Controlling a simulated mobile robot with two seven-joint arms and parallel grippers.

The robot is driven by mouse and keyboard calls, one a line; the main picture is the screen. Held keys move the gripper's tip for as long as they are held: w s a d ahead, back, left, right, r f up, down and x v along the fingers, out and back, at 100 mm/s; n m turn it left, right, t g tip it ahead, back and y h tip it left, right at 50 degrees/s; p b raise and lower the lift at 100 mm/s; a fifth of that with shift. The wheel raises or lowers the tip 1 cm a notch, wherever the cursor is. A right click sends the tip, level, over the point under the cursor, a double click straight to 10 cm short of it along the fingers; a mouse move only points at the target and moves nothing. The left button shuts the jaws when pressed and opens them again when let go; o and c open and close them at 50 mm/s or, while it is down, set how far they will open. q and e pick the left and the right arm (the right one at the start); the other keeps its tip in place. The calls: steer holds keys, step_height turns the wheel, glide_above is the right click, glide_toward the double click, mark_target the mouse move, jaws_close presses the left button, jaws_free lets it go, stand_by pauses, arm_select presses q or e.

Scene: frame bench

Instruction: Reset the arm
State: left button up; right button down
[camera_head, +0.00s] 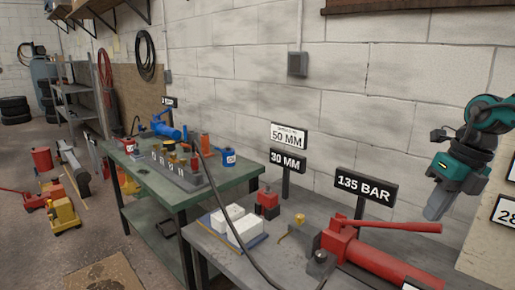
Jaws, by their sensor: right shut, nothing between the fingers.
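My right arm comes in from the right edge, teal and dark grey. Its gripper (434,212) hangs in the air with its fingers pointing down and to the left. It is shut and empty, in front of the white block wall. It is apart from the red hand pump (375,262) on the near grey bench, whose long red handle (385,225) reaches below the fingertips in the picture. My left arm and gripper are not in view.
The grey bench (222,262) holds white blocks (240,228), a small red jack (267,203) and a black hose. Signs reading 30 MM (285,161) and 135 BAR (363,188) stand behind. A green bench (150,183) with blue and red tools stands further left.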

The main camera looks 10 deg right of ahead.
steer(key=s+a+f+m+t+h, duration=0.1)
steer(key=s+f+m+t+h, duration=0.3)
steer(key=f+m+t, duration=1.25)
steer(key=s+a+f+m+g+y, duration=0.1)
steer(key=s+a+f+m+g, duration=0.4)
steer(key=s+a+m+g, duration=0.3)
steer(key=s+a+f+m+g+y, duration=0.1)
steer(key=s+a+f+m+g, duration=0.4)
steer(key=s+a+m, duration=0.55)
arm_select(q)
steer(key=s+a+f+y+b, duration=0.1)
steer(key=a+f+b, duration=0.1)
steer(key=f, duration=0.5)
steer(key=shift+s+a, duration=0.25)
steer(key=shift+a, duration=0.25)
arm_select(e)
steer(key=w+a+f+t+y, duration=0.1)
steer(key=w+a+f+t, duration=0.1)
steer(key=w+f+t, duration=0.4)
steer(key=shift+w+a+f+n+y, duration=0.2)
steer(key=shift+w+f+n+y, duration=0.25)
steer(key=shift+f, duration=1.7)
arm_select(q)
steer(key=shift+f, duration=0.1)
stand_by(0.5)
